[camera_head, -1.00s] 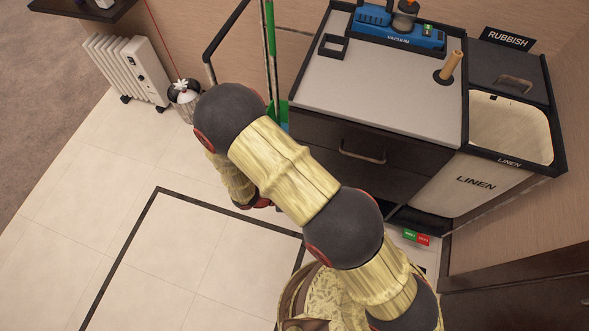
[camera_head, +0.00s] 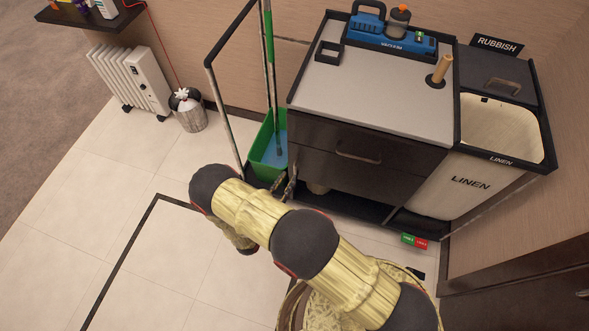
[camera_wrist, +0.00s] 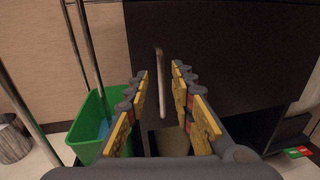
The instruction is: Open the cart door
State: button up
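The dark cart door (camera_wrist: 215,50) fills much of the wrist view, and its pale upright bar handle (camera_wrist: 161,95) stands near the middle. My gripper (camera_wrist: 161,73) is open, with one yellow-padded finger on each side of the handle. I cannot tell whether either finger touches it. In the head view, my gripper (camera_head: 286,186) is low at the cart's left front corner, partly hidden by my arm. The door (camera_head: 350,183) appears shut below a drawer with its own handle (camera_head: 358,158); the door's handle is hidden there.
A green bucket (camera_head: 268,150) with poles stands close left of the door and shows in the wrist view (camera_wrist: 98,122). A linen bin (camera_head: 470,182) is on the right. A radiator (camera_head: 128,78) and small trash can (camera_head: 190,112) stand left. Open floor lies in front.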

aim_at(295, 168)
jog(key=b+x, duration=0.1)
jog(key=x, duration=0.5)
jog(key=shift+w+d, duration=0.15)
jog(key=shift+c, duration=1)
jog(key=c, duration=0.4)
grip_shut()
